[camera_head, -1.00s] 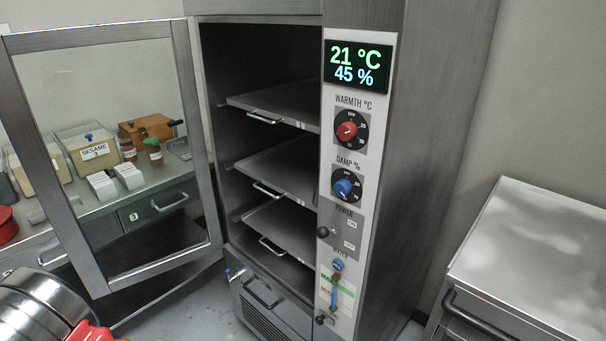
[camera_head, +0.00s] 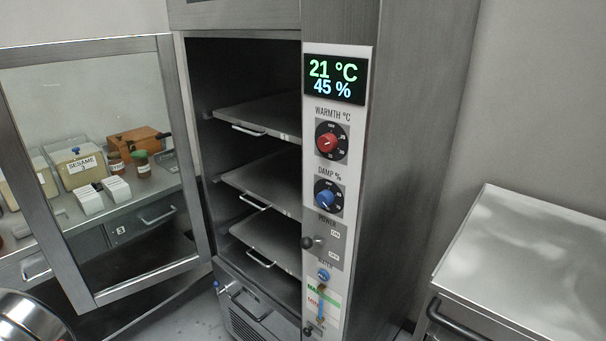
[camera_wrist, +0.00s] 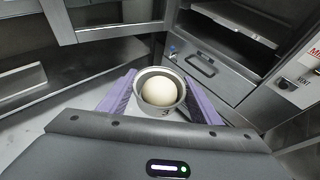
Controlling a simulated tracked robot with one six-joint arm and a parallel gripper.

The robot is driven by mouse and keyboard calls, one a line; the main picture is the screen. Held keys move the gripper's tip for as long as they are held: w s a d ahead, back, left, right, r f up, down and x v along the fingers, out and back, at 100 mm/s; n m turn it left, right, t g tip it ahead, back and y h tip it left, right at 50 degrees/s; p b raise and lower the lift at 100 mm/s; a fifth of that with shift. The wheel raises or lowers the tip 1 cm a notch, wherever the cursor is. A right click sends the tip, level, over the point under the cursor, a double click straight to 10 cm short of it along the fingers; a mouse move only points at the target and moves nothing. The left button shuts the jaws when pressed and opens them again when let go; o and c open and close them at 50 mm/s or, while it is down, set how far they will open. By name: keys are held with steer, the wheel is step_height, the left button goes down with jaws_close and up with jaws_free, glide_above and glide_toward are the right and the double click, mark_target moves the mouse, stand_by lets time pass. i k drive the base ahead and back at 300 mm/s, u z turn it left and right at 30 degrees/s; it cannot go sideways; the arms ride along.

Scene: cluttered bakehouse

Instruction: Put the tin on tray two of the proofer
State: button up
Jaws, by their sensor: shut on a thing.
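The tin (camera_wrist: 140,84) is a small round metal cup with a pale dough ball (camera_wrist: 160,91) in it. In the wrist view my gripper (camera_wrist: 160,80) has its purple fingers on both sides of the tin, shut on it, and the tin looks upright. The steel proofer (camera_head: 410,150) stands open in the head view, with a top tray (camera_head: 262,116), a middle tray (camera_head: 275,180) and a bottom tray (camera_head: 268,238). Their number marks are too small to read surely. The tin and gripper are not seen in the head view.
The proofer's glass door (camera_head: 105,290) is swung open to the left. Behind it is a counter (camera_head: 155,212) with tubs and jars. A steel worktop (camera_head: 530,250) stands at the right. A shiny round metal thing (camera_head: 30,318) is at the lower left. The trays look bare.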

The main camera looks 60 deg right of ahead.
mark_target(290, 189)
steer(key=i, duration=0.9)
